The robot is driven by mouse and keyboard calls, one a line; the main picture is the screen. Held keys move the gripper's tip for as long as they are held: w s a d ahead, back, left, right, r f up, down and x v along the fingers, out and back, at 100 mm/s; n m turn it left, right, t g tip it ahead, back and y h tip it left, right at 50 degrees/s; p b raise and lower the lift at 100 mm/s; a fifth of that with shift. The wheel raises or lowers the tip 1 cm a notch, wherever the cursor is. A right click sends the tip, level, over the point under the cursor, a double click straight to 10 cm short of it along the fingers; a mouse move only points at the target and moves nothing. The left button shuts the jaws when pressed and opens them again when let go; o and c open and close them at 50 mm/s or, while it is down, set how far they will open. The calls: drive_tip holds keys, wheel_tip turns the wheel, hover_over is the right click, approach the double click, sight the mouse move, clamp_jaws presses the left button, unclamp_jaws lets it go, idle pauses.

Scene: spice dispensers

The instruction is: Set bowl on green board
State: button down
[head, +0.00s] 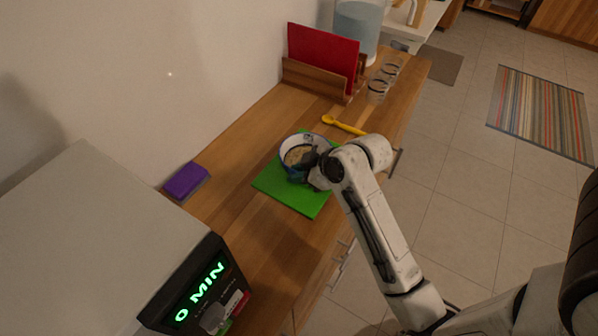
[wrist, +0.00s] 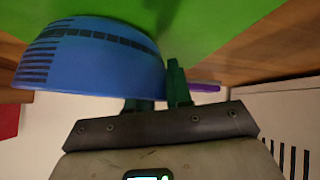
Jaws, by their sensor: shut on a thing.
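The bowl (head: 297,153) is blue and white, with something tan inside. In the head view it is over the far part of the green board (head: 293,199), which lies on the wooden counter. My gripper (head: 314,174) is at the bowl's near right side and partly hidden by the wrist. In the wrist view the blue bowl (wrist: 90,55) is at the left, and my gripper's green fingers (wrist: 160,88) are shut on its rim. The green board (wrist: 230,22) shows behind it. I cannot tell whether the bowl touches the board.
A yellow spoon (head: 343,125) lies beyond the board. A purple block (head: 186,180) is at the wall side, and a microwave (head: 195,285) stands at the near left. A red board in a wooden rack (head: 318,80) and glass jars (head: 383,80) stand farther back.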

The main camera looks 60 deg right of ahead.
drive_tip(key=c, duration=1)
unclamp_jaws()
drive_tip(key=v, duration=1.2)
drive_tip(key=shift+r+p, duration=0.1)
drive_tip(key=shift+p, duration=0.2)
